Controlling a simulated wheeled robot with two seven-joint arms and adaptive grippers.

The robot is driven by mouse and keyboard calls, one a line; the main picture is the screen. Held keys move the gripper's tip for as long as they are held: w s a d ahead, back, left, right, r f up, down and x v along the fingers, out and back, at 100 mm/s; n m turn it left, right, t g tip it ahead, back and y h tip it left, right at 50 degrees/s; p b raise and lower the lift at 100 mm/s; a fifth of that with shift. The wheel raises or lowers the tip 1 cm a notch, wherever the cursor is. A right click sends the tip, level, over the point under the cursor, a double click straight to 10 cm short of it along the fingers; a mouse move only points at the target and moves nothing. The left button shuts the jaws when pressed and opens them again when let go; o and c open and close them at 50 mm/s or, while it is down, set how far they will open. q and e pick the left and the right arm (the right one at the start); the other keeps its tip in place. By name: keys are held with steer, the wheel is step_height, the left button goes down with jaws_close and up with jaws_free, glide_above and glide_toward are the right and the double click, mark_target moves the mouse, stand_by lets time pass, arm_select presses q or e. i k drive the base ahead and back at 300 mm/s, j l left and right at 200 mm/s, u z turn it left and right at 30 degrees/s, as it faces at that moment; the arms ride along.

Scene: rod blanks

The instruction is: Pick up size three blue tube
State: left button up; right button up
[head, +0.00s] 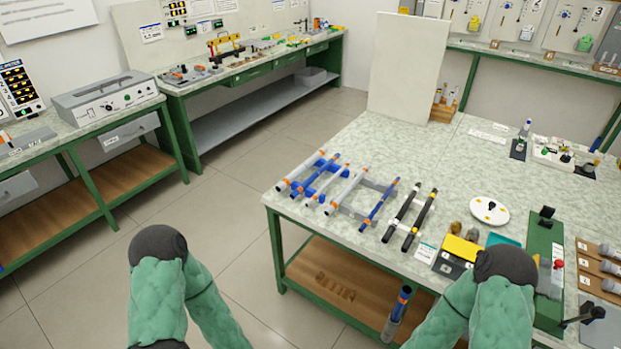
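Several tubes lie across low racks on the speckled table (450,160). A slim blue tube (378,206) with orange bands lies at the right end of the grey rack (362,198). Paler grey tubes with orange ends lie to its left, around a blue rack (325,178). No size marking on the tubes is readable. Both my grippers are out of view, below the picture.
Two black tubes (424,215) on a white rack lie right of the blue tube. A white disc (489,210), a yellow-and-black box (457,252) and a green device (543,255) stand farther right. A tall pale panel (408,68) rises behind. Open floor lies left.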

mark_target(325, 167)
steer(key=i+j+z, duration=0.15)
steer(key=i, duration=0.25)
steer(key=i+j+z, duration=0.2)
steer(key=i, duration=0.2)
steer(key=i+j+z, duration=0.15)
steer(key=i, duration=0.2)
steer(key=j, duration=0.05)
